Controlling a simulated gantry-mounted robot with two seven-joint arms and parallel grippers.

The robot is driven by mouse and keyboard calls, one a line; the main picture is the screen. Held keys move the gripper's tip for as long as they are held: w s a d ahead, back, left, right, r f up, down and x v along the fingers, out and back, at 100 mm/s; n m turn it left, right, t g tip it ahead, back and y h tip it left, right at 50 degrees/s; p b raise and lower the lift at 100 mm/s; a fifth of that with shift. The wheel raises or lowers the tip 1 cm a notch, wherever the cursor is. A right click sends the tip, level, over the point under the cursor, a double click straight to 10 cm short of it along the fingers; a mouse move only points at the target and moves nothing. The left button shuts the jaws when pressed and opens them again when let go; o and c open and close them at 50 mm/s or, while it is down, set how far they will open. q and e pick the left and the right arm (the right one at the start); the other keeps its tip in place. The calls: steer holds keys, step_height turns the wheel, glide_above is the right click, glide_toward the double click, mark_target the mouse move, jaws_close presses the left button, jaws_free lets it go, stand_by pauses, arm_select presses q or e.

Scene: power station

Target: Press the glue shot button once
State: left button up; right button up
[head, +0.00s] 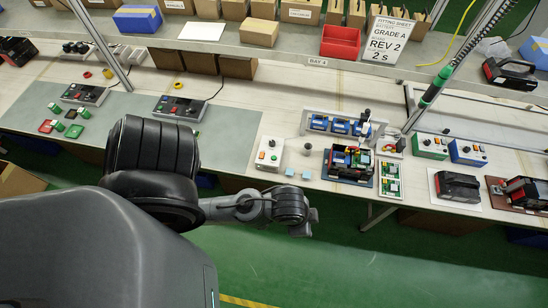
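No label reading "glue shot" can be made out. A white button box (270,153) with small red and green controls stands near the bench's front edge, left of a fixture (349,162) holding a part with red, yellow and black pieces. A green-sided button box (430,146) and a blue-sided one (467,152) stand further right; which one carries the glue shot button is not clear. My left gripper (306,223) is in front of the bench edge over the green floor, apart from every box. Its fingers are too small and dark to read. My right gripper is out of view.
Blue parts in a rack (341,125) stand behind the fixture. A green circuit board (390,180) and a black battery pack (457,186) lie to the right. A green-and-black tool (436,85) hangs above the bench. The shelf (270,45) holds bins and boxes.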

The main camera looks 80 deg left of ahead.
arm_select(q)
jaws_close()
stand_by(1.4)
